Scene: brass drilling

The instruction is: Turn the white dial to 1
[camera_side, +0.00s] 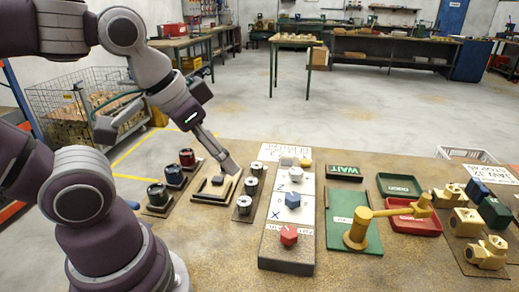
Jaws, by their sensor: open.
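A pale panel (271,253) stands in the middle of the table. It carries a white dial (298,174), a blue dial (292,200) and a red dial (288,234) in a row, with a smaller white piece (286,161) and a yellowish piece (304,162) at its far end. The white dial's setting is too small to read. My gripper (167,149) is open and empty, left of the panel and apart from the white dial. One finger reaches down toward a brown board (211,197); I cannot tell if it touches.
Red, blue and green cylinders stand left of the board; metallic cylinders (251,187) stand between it and the panel. Right are a green plate (341,236) with a brass tap-like piece (357,233), green and red trays (418,223), and several brass parts.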

